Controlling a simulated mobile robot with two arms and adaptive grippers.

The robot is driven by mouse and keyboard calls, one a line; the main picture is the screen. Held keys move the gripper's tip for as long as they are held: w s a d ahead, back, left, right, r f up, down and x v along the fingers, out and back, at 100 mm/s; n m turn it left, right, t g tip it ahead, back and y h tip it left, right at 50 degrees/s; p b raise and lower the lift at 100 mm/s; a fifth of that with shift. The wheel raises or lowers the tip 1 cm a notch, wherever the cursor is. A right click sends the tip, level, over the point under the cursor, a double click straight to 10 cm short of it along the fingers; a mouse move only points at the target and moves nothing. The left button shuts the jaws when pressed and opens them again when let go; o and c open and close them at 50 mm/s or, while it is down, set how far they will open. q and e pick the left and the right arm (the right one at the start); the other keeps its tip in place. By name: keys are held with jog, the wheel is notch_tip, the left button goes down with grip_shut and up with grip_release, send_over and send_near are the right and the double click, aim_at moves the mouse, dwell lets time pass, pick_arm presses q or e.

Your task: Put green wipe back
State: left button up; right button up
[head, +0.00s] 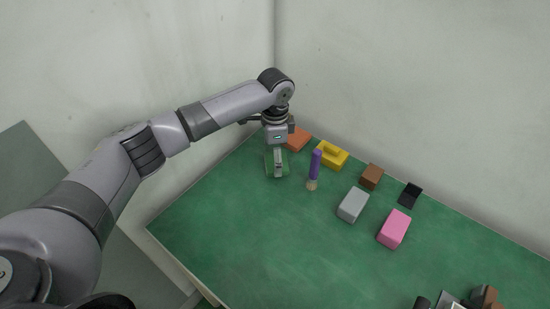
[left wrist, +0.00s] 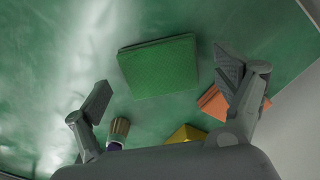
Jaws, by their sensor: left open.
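The green wipe (left wrist: 158,66) is a flat green block lying on the green table top. In the left wrist view it lies between and a little beyond my left gripper's spread fingers (left wrist: 163,84). In the head view my left gripper (head: 277,163) points down over the wipe (head: 269,164) at the table's far left part and partly hides it. My left gripper is open and holds nothing. My right gripper is not in view.
An orange block (head: 299,139) and a yellow block (head: 332,155) lie just right of my left gripper, with a purple-handled brush (head: 315,168) nearby. Brown (head: 371,176), grey (head: 353,204), pink (head: 394,229) and black (head: 410,195) items lie further right. The table's front left is clear.

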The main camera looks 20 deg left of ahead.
pick_arm(q)
notch_tip(320, 180, up, 11)
jog(key=shift+f, duration=0.15)
dwell(0.5)
